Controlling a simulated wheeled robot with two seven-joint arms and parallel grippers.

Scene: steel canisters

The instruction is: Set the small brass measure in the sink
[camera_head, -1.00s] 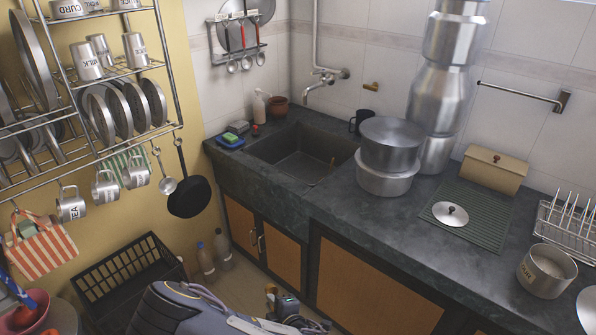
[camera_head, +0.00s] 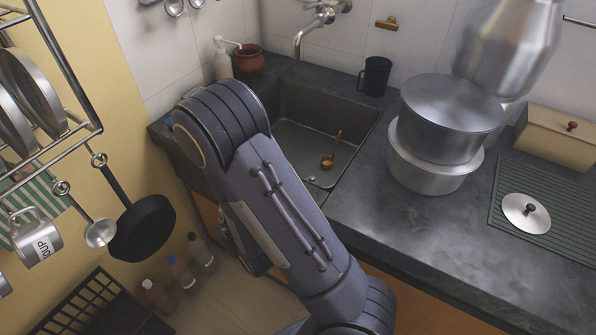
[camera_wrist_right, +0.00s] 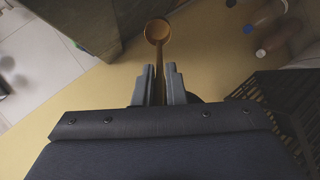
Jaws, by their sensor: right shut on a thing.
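My right gripper (camera_wrist_right: 159,72) is shut on the handle of a brass measure (camera_wrist_right: 157,31), seen in the right wrist view. Its round cup sticks out beyond the fingertips. In the head view my right arm rises in front of the sink's left part and hides most of that gripper and what it holds. The dark stone sink (camera_head: 302,139) is open, set into the counter. Another brass long-handled cup (camera_head: 328,162) stands inside it, its handle leaning up; I cannot compare the two cups' sizes. My left gripper is not in view.
A black mug (camera_head: 376,76) stands behind the sink's right corner. Steel pots (camera_head: 437,170) stand right of it. A tap (camera_head: 312,24) overhangs the sink's back. A black pan (camera_head: 142,228) hangs at left; bottles (camera_head: 182,272) and a black crate (camera_head: 100,305) are below.

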